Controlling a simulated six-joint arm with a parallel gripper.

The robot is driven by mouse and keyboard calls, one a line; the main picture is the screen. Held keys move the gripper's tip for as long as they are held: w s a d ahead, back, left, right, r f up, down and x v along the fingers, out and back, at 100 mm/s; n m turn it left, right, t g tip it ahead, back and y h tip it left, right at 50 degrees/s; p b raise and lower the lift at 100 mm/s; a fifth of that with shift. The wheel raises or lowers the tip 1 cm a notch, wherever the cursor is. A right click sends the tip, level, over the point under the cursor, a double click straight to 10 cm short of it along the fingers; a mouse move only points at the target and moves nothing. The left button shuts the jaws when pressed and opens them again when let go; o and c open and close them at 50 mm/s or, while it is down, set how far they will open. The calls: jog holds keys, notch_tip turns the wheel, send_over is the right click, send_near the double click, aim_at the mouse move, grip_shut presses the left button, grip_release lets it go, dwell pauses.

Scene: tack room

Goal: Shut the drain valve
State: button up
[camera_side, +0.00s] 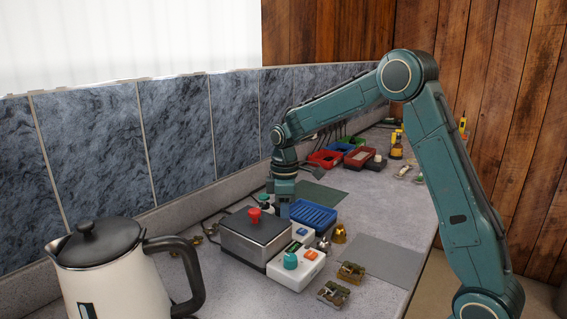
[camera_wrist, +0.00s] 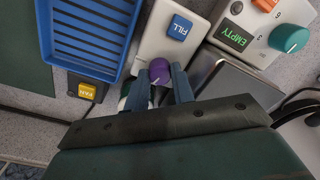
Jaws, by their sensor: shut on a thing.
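My gripper (camera_wrist: 160,78) is shut on a round purple knob (camera_wrist: 159,68), with one finger on each side of it. The knob sits at the end of a white panel with a blue FILL button (camera_wrist: 180,27). No label naming a drain valve is readable. In the side view my gripper (camera_side: 284,208) points down behind the metal-topped box (camera_side: 252,238), and the knob is hidden there. Beside it, a white control box (camera_wrist: 258,50) has a green EMPTY display (camera_wrist: 233,36), an orange switch and a teal knob (camera_wrist: 289,38). The teal knob also shows in the side view (camera_side: 290,261).
A blue ribbed tray (camera_side: 313,215) lies close to my gripper. A red knob (camera_side: 254,214) stands on the metal-topped box. A yellow FAN button (camera_wrist: 86,91) is near the tray. A kettle (camera_side: 105,270) stands in front. Grey mats (camera_side: 375,258) lie flat on the counter.

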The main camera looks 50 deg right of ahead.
jog(key=shift+r+n, duration=0.1)
jog(key=shift+n, duration=1.9)
jog(key=o, duration=0.7)
jog(key=shift+r, duration=0.1)
notch_tip(320, 180, up, 14)
jog(key=shift+w+f, duration=0.2)
jog(key=shift+w, duration=0.05)
jog(key=shift+d, duration=0.1)
